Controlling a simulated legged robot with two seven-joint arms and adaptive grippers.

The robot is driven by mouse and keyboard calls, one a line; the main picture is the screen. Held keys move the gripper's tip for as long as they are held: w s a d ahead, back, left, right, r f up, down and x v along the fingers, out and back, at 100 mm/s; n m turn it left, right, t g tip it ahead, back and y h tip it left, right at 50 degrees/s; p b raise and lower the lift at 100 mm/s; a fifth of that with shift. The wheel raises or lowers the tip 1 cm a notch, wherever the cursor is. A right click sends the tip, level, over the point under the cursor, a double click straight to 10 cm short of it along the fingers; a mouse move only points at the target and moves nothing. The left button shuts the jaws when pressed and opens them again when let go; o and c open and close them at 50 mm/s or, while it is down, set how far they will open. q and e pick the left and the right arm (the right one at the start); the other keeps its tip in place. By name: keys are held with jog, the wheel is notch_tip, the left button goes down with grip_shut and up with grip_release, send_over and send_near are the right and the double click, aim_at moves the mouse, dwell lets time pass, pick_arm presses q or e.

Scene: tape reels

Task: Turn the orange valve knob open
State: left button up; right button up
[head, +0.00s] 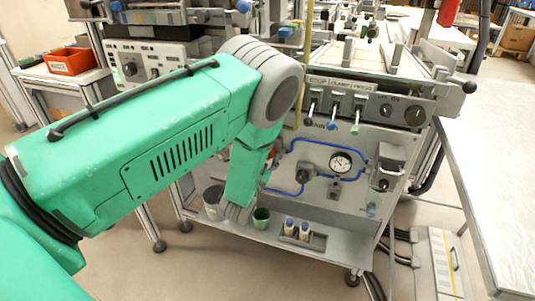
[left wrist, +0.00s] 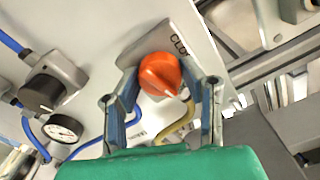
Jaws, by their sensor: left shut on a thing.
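The orange valve knob (left wrist: 159,70) shows in the left wrist view on a grey plate with partly hidden lettering that starts "CLO". A pale pointer mark shows on its lower right edge. My left gripper (left wrist: 162,88) has one finger on each side of the knob and is shut on it. In the head view my green left arm reaches down to the panel's left part and hides most of the knob and the gripper. My right gripper is in neither view.
Blue pipes, a round gauge (head: 341,162) and a dark valve (head: 304,174) are on the panel right of my arm. A green cup (head: 261,218) and small bottles (head: 289,227) stand on the shelf below. A grey table (head: 495,175) is at right.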

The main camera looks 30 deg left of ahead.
pick_arm(q)
jog(key=shift+m, duration=0.9)
jog(key=o, duration=1.1)
jog(key=shift+o, duration=0.2)
jog(key=shift+d, duration=0.1)
jog(key=v, duration=1.1)
jog(key=shift+s, duration=0.4)
jog(key=shift+f, duration=0.15)
